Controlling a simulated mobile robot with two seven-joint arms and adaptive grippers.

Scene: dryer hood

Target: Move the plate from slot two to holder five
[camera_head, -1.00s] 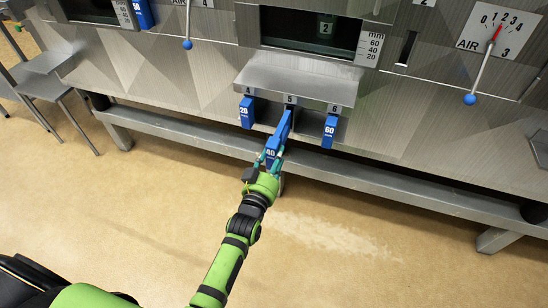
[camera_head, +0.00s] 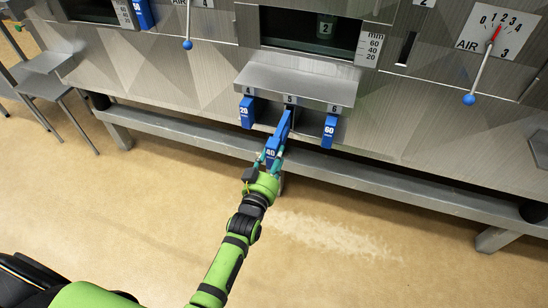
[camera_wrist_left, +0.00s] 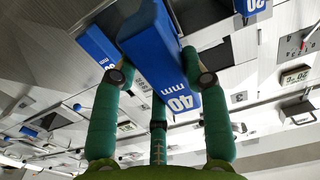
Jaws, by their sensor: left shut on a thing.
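The blue plate marked 40 (camera_head: 280,136) is in my left gripper (camera_head: 269,163), which is shut on its near end. The plate's far end is at holder five (camera_head: 290,101), the middle place under the grey ledge; I cannot tell how far it is inserted. In the left wrist view the plate (camera_wrist_left: 163,60) lies between the green fingers, its "40 mm" label facing the camera. My right gripper is not in view.
A blue plate marked 20 (camera_head: 247,113) hangs at holder four, left, and a blue plate marked 60 (camera_head: 330,131) at holder six, right. A steel rail (camera_head: 400,190) runs below. An air lever with a blue knob (camera_head: 469,99) is at right. The floor in front is clear.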

